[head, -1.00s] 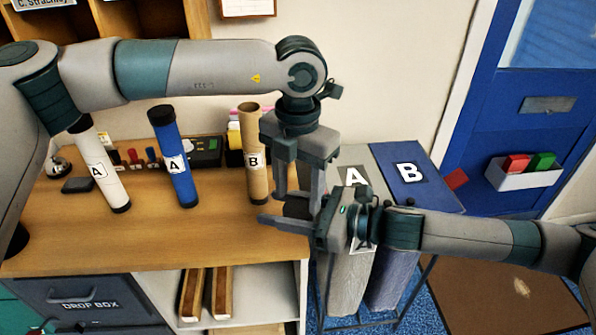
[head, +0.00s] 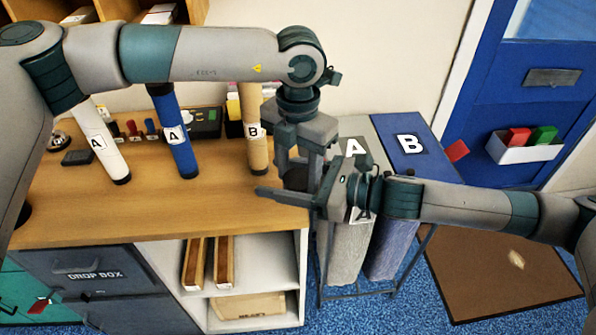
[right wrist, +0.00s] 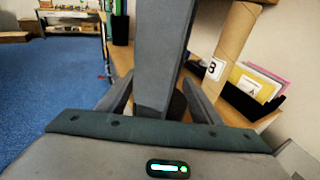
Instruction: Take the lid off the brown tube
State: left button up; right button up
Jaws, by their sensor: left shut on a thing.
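The brown tube (head: 254,136) stands upright on the counter with a B label. Its top is hidden behind my left arm in the head view; it also shows in the right wrist view (right wrist: 234,48). My left gripper (head: 297,182) points down just right of the tube and is shut on a small dark thing, probably the lid (right wrist: 178,106), mostly hidden by the fingers. My right gripper (head: 290,196) comes in from the right below it. Its fingers are apart on either side of my left gripper's finger in the right wrist view (right wrist: 158,100).
A blue tube (head: 173,135) and a white tube (head: 104,150), both labelled A, stand left on the counter (head: 150,215). Bins marked A (head: 349,240) and B (head: 395,240) stand to the right. Card pockets (right wrist: 262,85) are behind the brown tube.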

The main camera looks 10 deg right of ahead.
jog(key=shift+o, duration=0.3)
jog(key=shift+d, duration=0.1)
jog(key=v, duration=1.1)
jog(key=shift+s+d, duration=0.2)
jog(key=shift+d, duration=0.15)
jog(key=shift+f, duration=0.1)
